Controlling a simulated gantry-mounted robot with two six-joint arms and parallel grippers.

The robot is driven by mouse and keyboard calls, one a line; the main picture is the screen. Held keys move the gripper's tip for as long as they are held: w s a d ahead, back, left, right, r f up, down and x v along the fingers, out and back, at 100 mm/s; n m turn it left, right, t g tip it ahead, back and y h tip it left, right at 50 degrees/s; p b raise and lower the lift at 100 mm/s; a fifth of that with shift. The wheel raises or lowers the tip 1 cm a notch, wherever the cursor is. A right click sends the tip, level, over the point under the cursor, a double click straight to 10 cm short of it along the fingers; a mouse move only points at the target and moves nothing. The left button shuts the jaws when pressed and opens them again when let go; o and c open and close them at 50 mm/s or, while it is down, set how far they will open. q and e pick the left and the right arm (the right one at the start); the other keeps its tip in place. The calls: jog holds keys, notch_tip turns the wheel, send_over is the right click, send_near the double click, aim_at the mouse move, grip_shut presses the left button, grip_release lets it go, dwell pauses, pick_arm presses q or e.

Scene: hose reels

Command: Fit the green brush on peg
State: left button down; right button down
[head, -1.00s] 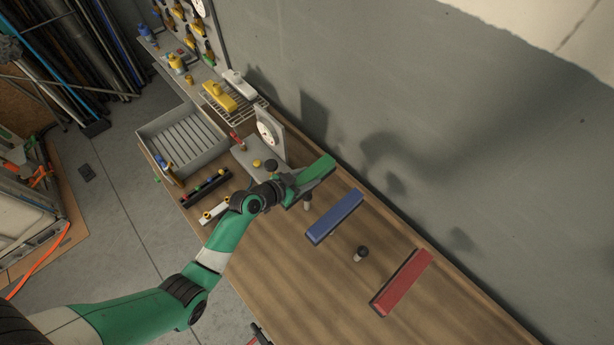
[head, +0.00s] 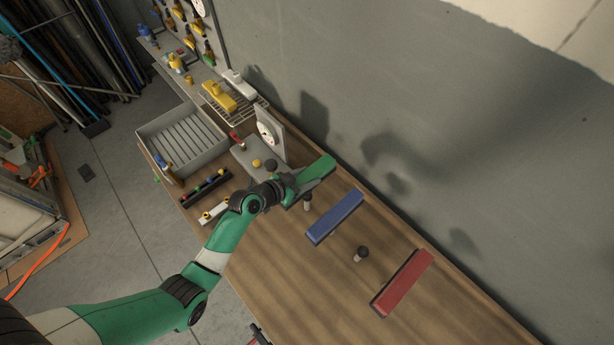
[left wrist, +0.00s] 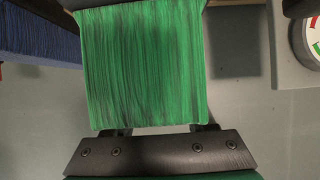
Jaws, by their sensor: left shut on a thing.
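The green brush (head: 318,172) is held above the wooden bench near the wall; its green bristles (left wrist: 145,68) fill the middle of the left wrist view. My left gripper (head: 290,187) is shut on it, and the fingertips are largely hidden. A short upright peg with a dark top (head: 307,198) stands just below and right of the brush. A similar peg (head: 361,253) stands between the blue brush and the red brush. I cannot tell the gap between the green brush and the nearer peg. My right gripper does not show clearly.
The blue brush (head: 335,217) lies right of the green one and also shows in the left wrist view (left wrist: 38,35). The red brush (head: 402,283) lies farther right. A dial stand (head: 268,130) and grey tray (head: 183,143) are at left.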

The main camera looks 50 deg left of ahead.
pick_arm(q)
jog(key=shift+f+b, duration=2.3)
jog(key=shift+b, duration=0.15)
jog(key=shift+c, duration=0.8)
grip_release()
jog(key=shift+s, duration=0.1)
jog(key=shift+s+r, duration=0.25)
jog(key=shift+s, duration=0.05)
jog(key=p+v, duration=0.1)
jog(key=v, duration=0.9)
jog(key=shift+s+r+p, duration=0.15)
jog(key=shift+s+p, duration=0.2)
jog(key=shift+p, duration=0.05)
